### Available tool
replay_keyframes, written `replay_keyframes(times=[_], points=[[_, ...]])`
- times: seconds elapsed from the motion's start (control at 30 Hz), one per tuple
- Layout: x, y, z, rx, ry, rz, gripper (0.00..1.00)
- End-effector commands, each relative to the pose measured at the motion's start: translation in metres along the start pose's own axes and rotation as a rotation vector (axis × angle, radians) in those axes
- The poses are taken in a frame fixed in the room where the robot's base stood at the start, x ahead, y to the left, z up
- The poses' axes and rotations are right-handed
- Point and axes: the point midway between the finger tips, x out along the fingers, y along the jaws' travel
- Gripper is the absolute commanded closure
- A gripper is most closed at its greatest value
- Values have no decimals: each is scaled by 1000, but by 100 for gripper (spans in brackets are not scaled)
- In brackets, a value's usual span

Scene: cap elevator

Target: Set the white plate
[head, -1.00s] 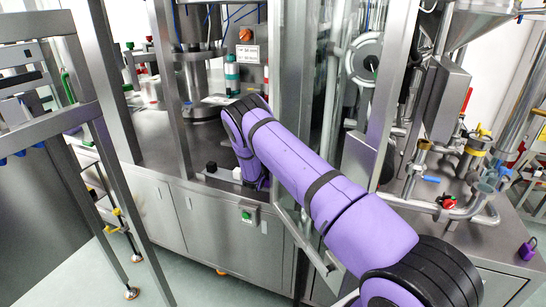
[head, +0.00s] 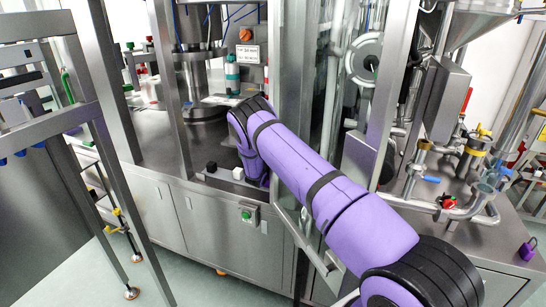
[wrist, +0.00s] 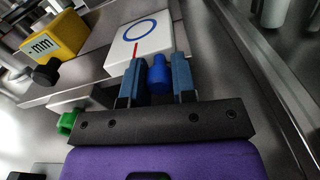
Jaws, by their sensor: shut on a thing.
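The white plate (wrist: 140,38) carries a blue ring and a short red line and lies at the top middle of the wrist view. A blue knob (wrist: 157,78) stands at its near edge. My gripper (wrist: 158,62) has its two blue fingers on either side of this knob and is shut on it. The fingertips are close to the plate's near edge. In the head view my gripper is hidden behind my purple arm, and I cannot make out the plate there for certain.
A yellow block (wrist: 52,47) marked "- mm" with a black knob (wrist: 47,74) sits left of the plate. A green knob (wrist: 67,121) is at the lower left. Steel frame posts (head: 291,100) stand close around my arm. A steel cabinet (head: 225,225) is below.

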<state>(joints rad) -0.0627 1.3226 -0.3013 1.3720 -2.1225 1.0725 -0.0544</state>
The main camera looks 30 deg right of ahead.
Motion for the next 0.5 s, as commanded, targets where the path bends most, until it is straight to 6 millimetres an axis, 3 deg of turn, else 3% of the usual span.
replay_keyframes(times=[0.1,0.37,0.4,0.5], points=[[-1,13,-1,1,-1,5,100],[0,14,-1,1,-1,2,100],[0,14,-1,1,-1,2,70],[0,14,-1,1,-1,2,49]])
